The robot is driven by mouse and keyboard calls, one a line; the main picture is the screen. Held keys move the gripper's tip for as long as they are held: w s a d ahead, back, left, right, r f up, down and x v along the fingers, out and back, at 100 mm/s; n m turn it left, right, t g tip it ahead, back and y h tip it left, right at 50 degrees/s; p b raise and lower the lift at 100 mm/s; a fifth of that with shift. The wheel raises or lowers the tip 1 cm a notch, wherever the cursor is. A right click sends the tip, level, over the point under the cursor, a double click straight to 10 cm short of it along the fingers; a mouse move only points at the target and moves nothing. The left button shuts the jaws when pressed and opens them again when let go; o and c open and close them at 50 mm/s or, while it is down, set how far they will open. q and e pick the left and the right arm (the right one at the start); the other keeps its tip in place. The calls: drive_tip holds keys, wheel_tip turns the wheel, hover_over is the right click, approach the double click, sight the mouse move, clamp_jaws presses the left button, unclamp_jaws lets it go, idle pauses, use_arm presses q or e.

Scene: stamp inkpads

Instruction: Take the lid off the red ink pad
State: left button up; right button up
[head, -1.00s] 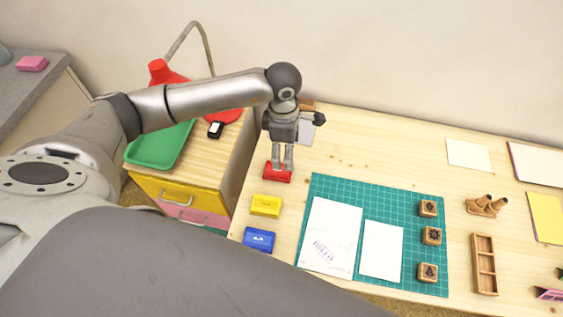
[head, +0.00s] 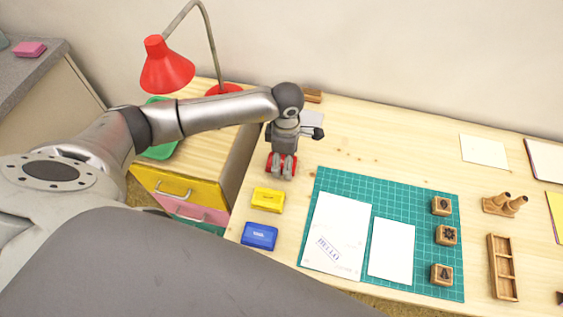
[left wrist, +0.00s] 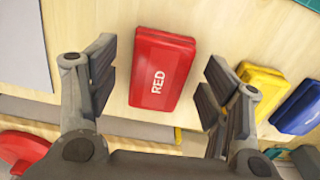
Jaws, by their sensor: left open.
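The red ink pad (left wrist: 162,68) is a red box with "RED" in white on its closed top in the left wrist view. It sits on the wooden table beyond the yellow pad. My left gripper (left wrist: 158,80) is open, one finger on each side of the pad, with visible gaps to it. In the head view the same gripper (head: 282,168) is over the red pad and hides most of it; red shows around the fingers. My right gripper is not in view.
A yellow ink pad (head: 268,199) and a blue ink pad (head: 260,236) lie nearer in a row. A green cutting mat (head: 385,272) with paper and wooden stamps is to the right. A red lamp (head: 165,66) and drawer cabinet (head: 176,188) stand left.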

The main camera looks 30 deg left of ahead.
use_arm(q)
drive_tip(key=c, duration=0.8)
drive_tip(key=shift+c, duration=0.3)
drive_tip(key=shift+r, duration=0.15)
